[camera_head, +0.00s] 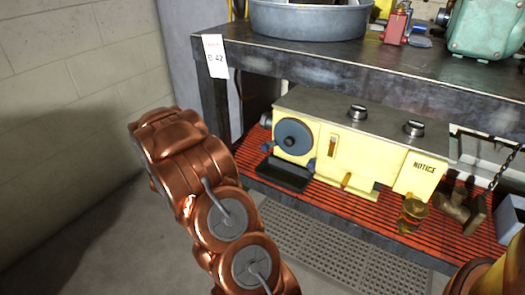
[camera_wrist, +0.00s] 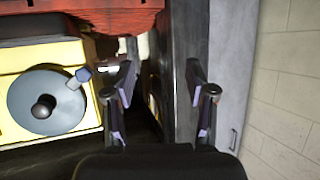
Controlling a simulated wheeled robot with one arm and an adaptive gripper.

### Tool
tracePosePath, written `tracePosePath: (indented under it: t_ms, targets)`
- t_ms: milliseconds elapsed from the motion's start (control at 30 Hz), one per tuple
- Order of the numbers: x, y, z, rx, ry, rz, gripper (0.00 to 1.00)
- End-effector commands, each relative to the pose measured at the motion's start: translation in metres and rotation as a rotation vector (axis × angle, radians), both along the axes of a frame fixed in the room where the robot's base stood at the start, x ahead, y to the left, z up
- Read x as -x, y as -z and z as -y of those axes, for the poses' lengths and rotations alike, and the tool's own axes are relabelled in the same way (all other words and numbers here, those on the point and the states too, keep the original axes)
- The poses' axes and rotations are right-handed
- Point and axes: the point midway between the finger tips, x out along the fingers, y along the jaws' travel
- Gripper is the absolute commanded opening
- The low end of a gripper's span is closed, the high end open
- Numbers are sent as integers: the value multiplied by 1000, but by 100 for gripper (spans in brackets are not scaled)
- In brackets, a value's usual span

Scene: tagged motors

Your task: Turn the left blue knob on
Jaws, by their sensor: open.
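The left blue knob (camera_head: 267,149) is small and sits at the lower left of a grey round dial on a yellow machine (camera_head: 340,150). A second blue knob (camera_head: 310,165) is at the dial's lower right. In the wrist view, which looks turned over, one blue knob (camera_wrist: 79,77) shows beside the dial (camera_wrist: 45,102); it appears to be the left one. My gripper (camera_wrist: 160,90) is open and empty, its fingers spread to the right of the knob in that view, not touching it. In the head view my gripper cannot be made out.
The machine stands on a red slatted shelf (camera_head: 330,205) under a dark tabletop (camera_head: 300,55). A black tray (camera_head: 284,175) lies below the dial. A table leg (camera_wrist: 185,60) and a pale wall (camera_wrist: 285,70) are close by. Open floor lies left of the shelf.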

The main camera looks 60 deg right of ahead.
Motion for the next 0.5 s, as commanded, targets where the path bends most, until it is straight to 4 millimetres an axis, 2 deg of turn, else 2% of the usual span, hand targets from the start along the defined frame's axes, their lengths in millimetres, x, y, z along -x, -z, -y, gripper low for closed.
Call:
tracePosePath:
  t_ms: [33, 100, 200, 333, 500]
  targets:
    - [14, 4, 18, 58, 50, -8, 56]
    - [32, 3, 40, 147, 113, -12, 56]
    - [57, -1, 63, 259, 188, -27, 56]
    - [82, -6, 80, 372, 254, -49, 56]
    - [98, -11, 88, 442, 293, -65, 56]
